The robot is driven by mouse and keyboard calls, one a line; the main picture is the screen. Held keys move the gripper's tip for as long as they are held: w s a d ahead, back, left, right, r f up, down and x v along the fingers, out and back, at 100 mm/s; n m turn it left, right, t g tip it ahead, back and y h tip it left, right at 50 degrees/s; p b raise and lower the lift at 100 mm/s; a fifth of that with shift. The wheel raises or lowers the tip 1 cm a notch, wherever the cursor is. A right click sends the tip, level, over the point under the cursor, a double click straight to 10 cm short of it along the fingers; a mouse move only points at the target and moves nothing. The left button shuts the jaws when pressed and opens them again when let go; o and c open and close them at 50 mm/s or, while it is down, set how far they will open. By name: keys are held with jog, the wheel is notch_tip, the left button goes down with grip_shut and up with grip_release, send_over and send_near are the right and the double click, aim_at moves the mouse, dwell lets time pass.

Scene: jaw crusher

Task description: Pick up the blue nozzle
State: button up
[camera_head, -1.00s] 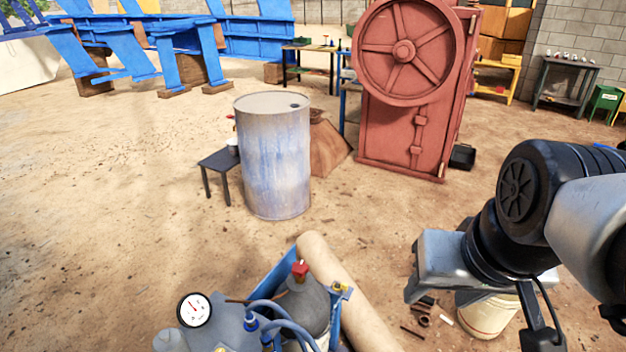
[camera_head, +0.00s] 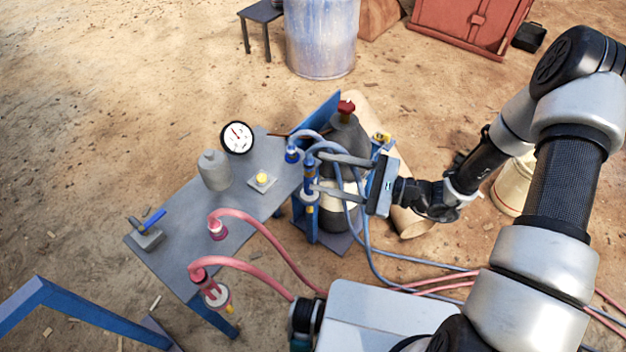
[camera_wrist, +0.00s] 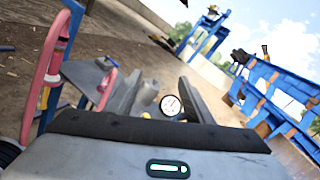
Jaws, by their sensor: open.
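In the head view, blue hoses curve over the edge of a grey table. One ends in a blue nozzle (camera_head: 310,188) hanging upright at the table's right edge, with a yellowish tip. Another blue hose end (camera_head: 292,154) stands just above and left of it. My gripper (camera_head: 315,172) is open, reaching in from the right, its two fingers apart. The fingertips are close to the hanging nozzle; I cannot tell whether they touch it. In the wrist view my gripper's fingers (camera_wrist: 160,98) frame the round gauge (camera_wrist: 170,105), and I cannot make out the blue nozzle there.
The grey table (camera_head: 190,250) bears a grey bottle (camera_head: 215,171), a yellow button (camera_head: 262,179) and a blue-handled tool (camera_head: 150,232). Pink hoses (camera_head: 255,223) loop at its front. A dark gas cylinder (camera_head: 347,138) with a red cap stands close behind my gripper.

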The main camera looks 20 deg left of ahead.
notch_tip(320, 180, down, 11)
jog(key=w+m+t+b, duration=0.2)
jog(key=m+t, duration=0.4)
jog(key=m+t+h+b, duration=0.2)
jog(key=m+t+h, duration=0.35)
jog(key=m, duration=0.25)
send_near(311, 193)
jog(key=shift+y, duration=0.25)
jog(key=b+x, duration=0.1)
jog(key=x, duration=0.8)
jog(key=shift+w+f, duration=0.15)
jog(key=shift+w, duration=0.1)
jog(key=b+x, duration=0.1)
jog(key=x, duration=0.5)
jog(key=shift+w+b, duration=0.2)
jog(key=shift+b, duration=0.2)
jog(key=shift+r, duration=0.2)
grip_shut()
jog(key=shift+r, duration=0.1)
notch_tip(311, 193, up, 32)
jog(key=p, duration=1.8)
